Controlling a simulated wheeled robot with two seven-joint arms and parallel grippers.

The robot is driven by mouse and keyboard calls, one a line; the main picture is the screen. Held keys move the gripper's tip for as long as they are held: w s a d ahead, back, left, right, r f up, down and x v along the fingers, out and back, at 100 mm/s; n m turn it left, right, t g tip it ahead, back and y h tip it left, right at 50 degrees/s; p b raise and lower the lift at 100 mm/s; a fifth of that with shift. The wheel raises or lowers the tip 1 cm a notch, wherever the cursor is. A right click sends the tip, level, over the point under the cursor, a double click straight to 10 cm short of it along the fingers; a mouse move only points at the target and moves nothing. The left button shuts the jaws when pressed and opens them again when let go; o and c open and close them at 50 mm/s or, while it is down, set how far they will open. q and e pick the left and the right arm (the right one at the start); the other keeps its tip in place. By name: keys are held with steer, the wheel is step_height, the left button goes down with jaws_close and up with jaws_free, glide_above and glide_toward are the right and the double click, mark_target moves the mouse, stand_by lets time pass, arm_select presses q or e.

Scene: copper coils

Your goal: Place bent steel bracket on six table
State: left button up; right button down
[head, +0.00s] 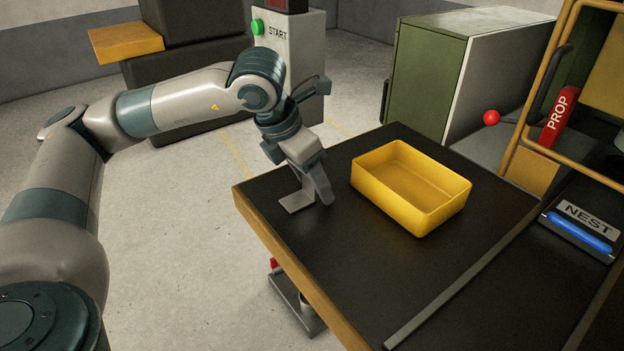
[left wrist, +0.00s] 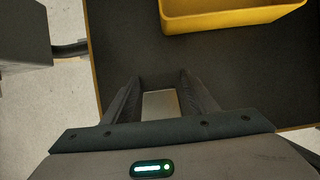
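The bent steel bracket (head: 297,202) is a small grey L-shaped piece with a flat plate. In the head view it is at the black-topped table (head: 300,240), near its far left corner. I cannot tell whether its plate touches the top. My left gripper (head: 322,190) points down at the bracket, and its fingers hide part of it. In the left wrist view the bracket's pale face (left wrist: 160,105) fills the gap between the two fingers of my left gripper (left wrist: 160,82), which appear closed on its sides. My right gripper is not in view.
A yellow bin (head: 410,222) stands on the table right of my left gripper, and its rim shows in the left wrist view (left wrist: 230,20). A grey strip (head: 455,292) crosses the table. A NEST plate (head: 588,217), red PROP handle (head: 559,115) and START post (head: 300,50) are around it.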

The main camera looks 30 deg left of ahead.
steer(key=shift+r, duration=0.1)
arm_select(q)
steer(key=shift+r, duration=0.35)
steer(key=b+v, duration=0.1)
steer(key=v, duration=1)
steer(key=shift+s+r, duration=0.25)
steer(key=shift+s, duration=0.05)
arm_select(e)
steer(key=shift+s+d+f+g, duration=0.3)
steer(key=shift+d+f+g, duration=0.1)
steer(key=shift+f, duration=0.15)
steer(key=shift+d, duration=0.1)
